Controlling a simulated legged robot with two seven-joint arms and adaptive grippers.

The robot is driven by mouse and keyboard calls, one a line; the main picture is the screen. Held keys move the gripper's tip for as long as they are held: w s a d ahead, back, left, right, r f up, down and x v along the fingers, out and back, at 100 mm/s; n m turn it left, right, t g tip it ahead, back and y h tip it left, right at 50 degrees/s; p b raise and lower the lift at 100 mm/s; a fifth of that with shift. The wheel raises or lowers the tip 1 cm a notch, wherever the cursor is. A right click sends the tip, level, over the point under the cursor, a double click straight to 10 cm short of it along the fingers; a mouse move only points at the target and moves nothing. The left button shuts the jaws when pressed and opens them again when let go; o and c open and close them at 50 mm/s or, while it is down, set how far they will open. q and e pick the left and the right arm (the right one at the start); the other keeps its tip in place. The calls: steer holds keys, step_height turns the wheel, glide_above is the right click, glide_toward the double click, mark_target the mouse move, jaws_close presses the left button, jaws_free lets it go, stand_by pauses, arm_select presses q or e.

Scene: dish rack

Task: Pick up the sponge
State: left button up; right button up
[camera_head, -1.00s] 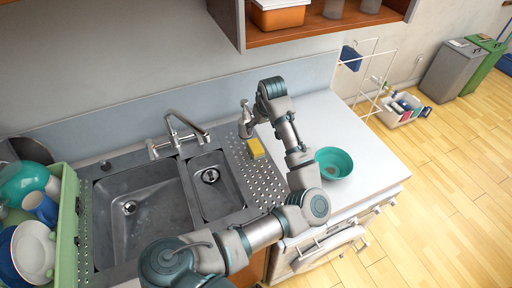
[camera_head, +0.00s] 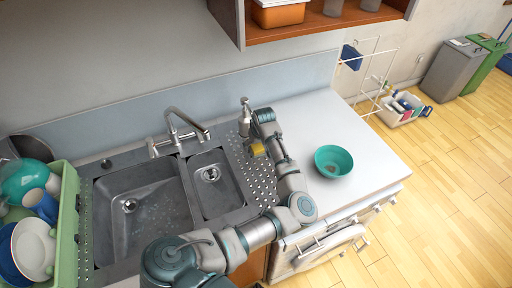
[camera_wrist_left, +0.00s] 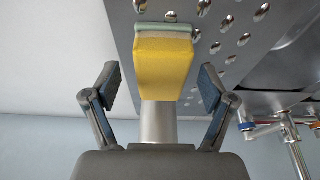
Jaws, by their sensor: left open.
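The yellow sponge (camera_head: 257,150) sits on the perforated metal drainboard to the right of the small basin, partly hidden by my arm. My left gripper (camera_head: 253,133) is beside it at the back of the counter. In the left wrist view the sponge (camera_wrist_left: 163,68) shows a yellow block with a pale greenish strip at its far end. The two fingers of the left gripper (camera_wrist_left: 158,84) are spread apart, one on each side of the sponge in the picture, with visible gaps and no contact. My right gripper is out of view.
A soap dispenser (camera_head: 245,112) stands just behind the sponge, close to my left gripper. A teal bowl (camera_head: 333,161) is on the white counter to the right. The sink faucet (camera_head: 180,132) and green dish rack (camera_head: 68,222) are to the left.

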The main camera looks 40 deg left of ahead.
arm_select(q)
steer(key=shift+a+f, duration=0.1)
steer(key=shift+f, duration=0.35)
steer(key=shift+a, duration=0.2)
steer(key=c, duration=0.9)
steer(key=shift+d, duration=0.1)
